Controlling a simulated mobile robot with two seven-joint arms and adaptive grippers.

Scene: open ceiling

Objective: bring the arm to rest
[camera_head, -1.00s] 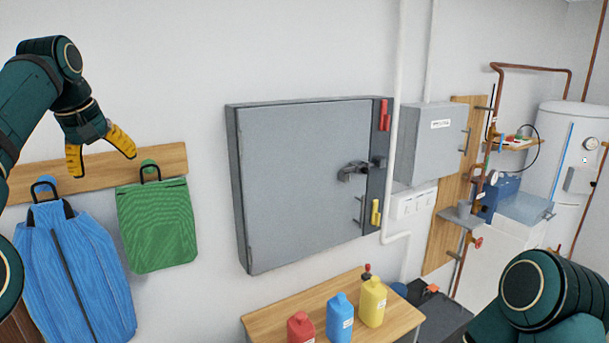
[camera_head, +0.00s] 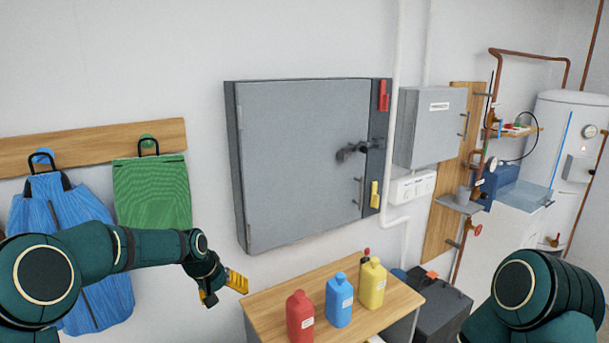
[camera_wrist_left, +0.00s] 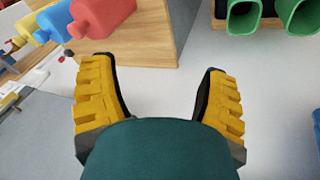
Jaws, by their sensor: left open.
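My left arm reaches in from the left in the head view, bent low in front of the hanging bags. Its gripper (camera_head: 222,288) is just left of the wooden table, with its yellow fingers toward the right. In the left wrist view the two yellow fingers (camera_wrist_left: 159,100) stand wide apart with nothing between them. My right arm shows at the lower right of the head view as dark green links only; its gripper is out of view.
A wooden table (camera_head: 265,309) holds a red bottle (camera_head: 300,318), a blue bottle (camera_head: 339,302) and a yellow bottle (camera_head: 371,285). A blue bag (camera_head: 100,300) and a green bag (camera_head: 152,195) hang left. A grey cabinet (camera_head: 295,165) is on the wall.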

